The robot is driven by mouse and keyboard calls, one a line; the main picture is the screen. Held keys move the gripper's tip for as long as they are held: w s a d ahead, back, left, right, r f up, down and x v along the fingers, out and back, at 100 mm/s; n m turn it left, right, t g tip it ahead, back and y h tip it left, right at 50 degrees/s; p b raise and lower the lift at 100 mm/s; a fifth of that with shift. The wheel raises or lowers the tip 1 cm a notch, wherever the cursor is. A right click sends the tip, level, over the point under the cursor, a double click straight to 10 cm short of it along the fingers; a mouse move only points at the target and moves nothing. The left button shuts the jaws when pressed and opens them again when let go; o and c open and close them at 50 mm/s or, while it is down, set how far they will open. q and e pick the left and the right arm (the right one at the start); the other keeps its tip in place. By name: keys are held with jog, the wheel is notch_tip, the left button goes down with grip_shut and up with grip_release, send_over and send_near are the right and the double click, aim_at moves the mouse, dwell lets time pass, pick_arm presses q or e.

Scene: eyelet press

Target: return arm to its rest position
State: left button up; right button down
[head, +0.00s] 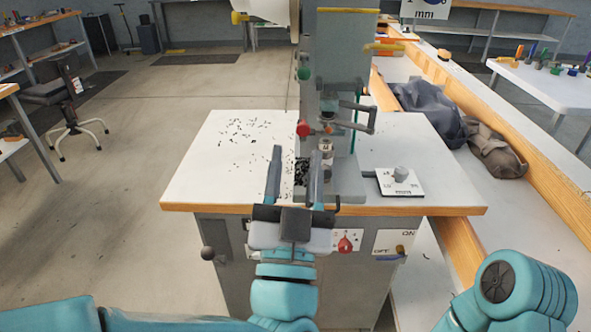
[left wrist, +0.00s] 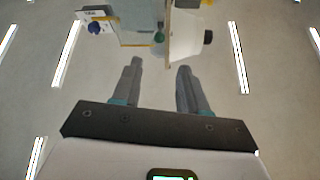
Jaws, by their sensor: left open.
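My left gripper (head: 295,175) is open and empty in the head view. Its two grey fingers point up and away from me, in front of the eyelet press (head: 340,60) and over the front part of the press table in the picture. In the left wrist view my left gripper (left wrist: 157,85) shows both fingers apart with nothing between them. Beyond them are the ceiling and the upper part of the press (left wrist: 150,22). A teal link of my right arm shows at the lower right of the head view; its gripper is not in view.
The press table (head: 190,190) has a wooden front edge and scattered small dark bits (head: 250,132). A white plate with a knob (head: 400,176) lies at its right. Dark cloth bundles (head: 430,108) lie on the bench at right. Open floor (head: 150,100) is at left.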

pick_arm(q)
jog(key=w+a+f+g+y+p, duration=0.3)
jog(key=w+a+f+y+p, duration=0.15)
jog(key=w+a+f, duration=0.45)
jog(key=a+f+g+h+p, duration=0.1)
jog(key=a+f+g, duration=0.3)
jog(key=f, duration=0.7)
jog(key=a+f+g+p, duration=0.1)
jog(key=a+f+g, duration=0.25)
jog(key=f, duration=0.65)
jog(key=s+f+n+g+h+p, duration=0.1)
jog(key=s+f+n+g+h, duration=0.2)
jog(key=s+f+g, duration=0.85)
jog(key=s+d+f+n+g+h, duration=0.1)
jog(key=s+d+f, duration=0.1)
jog(key=s, duration=0.4)
jog(key=s+d+f+n+h, duration=0.1)
jog(key=s+d+f+h, duration=0.1)
jog(key=s+f, duration=0.3)
jog(key=shift+s+d+f+g, duration=0.15)
jog(key=shift+s+d+g, duration=0.25)
jog(key=shift+s+d, duration=0.5)
